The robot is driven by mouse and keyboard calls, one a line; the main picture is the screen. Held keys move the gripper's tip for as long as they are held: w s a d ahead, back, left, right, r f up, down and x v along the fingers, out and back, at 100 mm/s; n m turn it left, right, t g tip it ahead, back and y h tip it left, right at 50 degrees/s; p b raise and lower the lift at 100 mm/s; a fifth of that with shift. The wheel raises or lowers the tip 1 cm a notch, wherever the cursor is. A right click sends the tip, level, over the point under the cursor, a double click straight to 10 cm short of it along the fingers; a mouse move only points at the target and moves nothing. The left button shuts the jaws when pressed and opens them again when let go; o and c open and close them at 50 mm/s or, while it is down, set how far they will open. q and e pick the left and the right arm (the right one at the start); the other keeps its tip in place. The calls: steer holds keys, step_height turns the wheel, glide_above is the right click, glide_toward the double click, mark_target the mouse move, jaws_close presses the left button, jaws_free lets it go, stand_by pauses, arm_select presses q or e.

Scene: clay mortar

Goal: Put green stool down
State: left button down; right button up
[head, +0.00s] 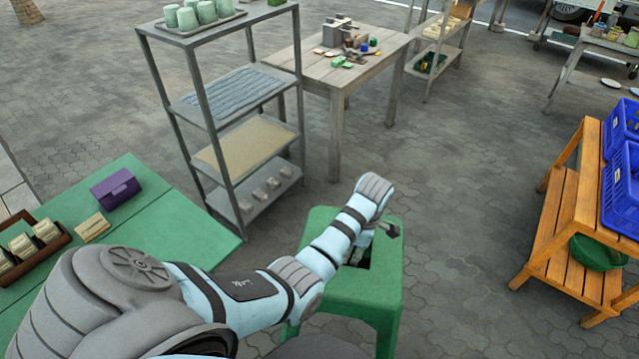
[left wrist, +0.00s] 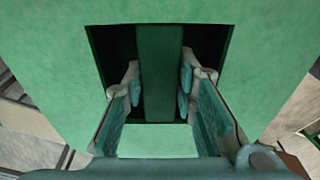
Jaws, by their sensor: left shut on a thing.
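The green stool (head: 330,299) is in the lower middle of the head view, in front of me on the paved ground. Its top has a rectangular opening, and its upper face fills much of the left wrist view (left wrist: 50,60). My left gripper (head: 362,255) reaches down into that opening from above. In the left wrist view its two fingers (left wrist: 160,90) are on both sides of a green bar (left wrist: 160,70) in the opening, shut on the stool. The stool looks upright; I cannot tell whether its feet touch the ground. My right gripper is not in view.
A grey metal shelf (head: 195,100) stands behind the stool to the left, with a wooden table (head: 385,62) beyond. A green table (head: 165,205) is at left. A wooden bench (head: 562,225) with blue crates (head: 622,130) is at right. Open paving (head: 460,190) lies between stool and bench.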

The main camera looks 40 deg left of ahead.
arm_select(q)
steer(key=s+a+f+m+t+h+b, duration=0.1)
steer(key=a+f+m+b, duration=0.4)
steer(key=f+m+b, duration=0.7)
steer(key=s+a+f+m+t+b, duration=0.15)
steer(key=a+f+m+b, duration=0.25)
steer(key=f+m+b, duration=0.8)
arm_select(e)
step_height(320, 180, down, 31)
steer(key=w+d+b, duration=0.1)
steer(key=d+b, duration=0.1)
steer(key=b, duration=0.3)
arm_select(q)
step_height(320, 180, down, 19)
steer(key=b, duration=0.6)
steer(key=shift+n+b, duration=0.4)
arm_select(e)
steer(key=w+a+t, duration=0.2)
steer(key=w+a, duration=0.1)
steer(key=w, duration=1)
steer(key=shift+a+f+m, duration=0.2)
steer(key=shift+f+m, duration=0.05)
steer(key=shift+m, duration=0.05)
arm_select(q)
steer(key=shift+g, duration=0.25)
steer(key=c, duration=1.3)
jaws_free()
steer(key=shift+s, duration=0.1)
